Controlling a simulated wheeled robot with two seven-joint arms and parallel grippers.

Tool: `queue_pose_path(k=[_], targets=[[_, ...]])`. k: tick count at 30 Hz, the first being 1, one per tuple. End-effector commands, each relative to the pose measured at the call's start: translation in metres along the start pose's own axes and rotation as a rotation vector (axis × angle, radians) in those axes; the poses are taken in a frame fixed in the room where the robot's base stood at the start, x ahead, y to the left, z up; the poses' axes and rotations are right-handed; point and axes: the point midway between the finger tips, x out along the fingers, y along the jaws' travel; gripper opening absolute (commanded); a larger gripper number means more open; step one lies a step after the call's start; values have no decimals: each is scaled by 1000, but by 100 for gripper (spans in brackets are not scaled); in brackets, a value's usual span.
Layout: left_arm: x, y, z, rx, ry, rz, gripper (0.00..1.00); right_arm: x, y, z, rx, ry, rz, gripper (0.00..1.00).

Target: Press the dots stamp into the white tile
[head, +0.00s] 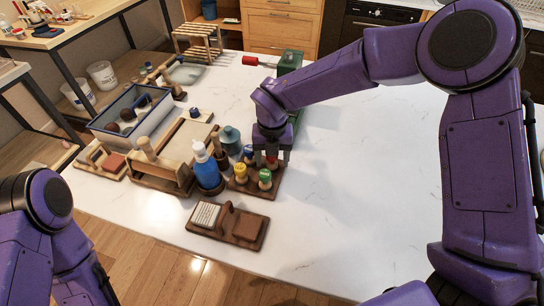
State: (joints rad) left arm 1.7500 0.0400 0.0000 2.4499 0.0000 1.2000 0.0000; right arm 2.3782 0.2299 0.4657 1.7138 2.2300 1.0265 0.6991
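The white tile (206,215) lies on the left part of a dark wooden board near the table's front edge. Behind it, a wooden stand (240,187) holds stamps with coloured knobs: yellow (240,170), green (265,176), blue (249,152) and red (271,161). I cannot tell which is the dots stamp, as their faces are hidden. My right gripper (272,159) points down over the stand's back right, its fingers apart on either side of the red knob. Contact is not clear. My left arm is at the lower left; its gripper is out of view.
A brown block (246,227) sits on the board right of the tile. A blue bottle (206,172) and a teal jar (230,139) stand left of the stamps. The table's right side is clear.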

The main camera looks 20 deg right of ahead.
Motion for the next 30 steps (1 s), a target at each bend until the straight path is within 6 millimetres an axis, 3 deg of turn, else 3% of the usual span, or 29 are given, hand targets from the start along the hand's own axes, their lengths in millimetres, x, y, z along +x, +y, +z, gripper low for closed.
queue_pose_path(k=[9,21,25,30], targets=[[2,0,1,0,0,0,60,-6,0,0,1,-2,2,64],[20,2,8,0,0,0,60,-90,0,0,2,-4,3,64],[21,2,9,0,0,0,60,-104,0,-1,-1,-2,1,64],[21,2,9,0,0,0,60,-107,0,-1,0,-1,0,64]])
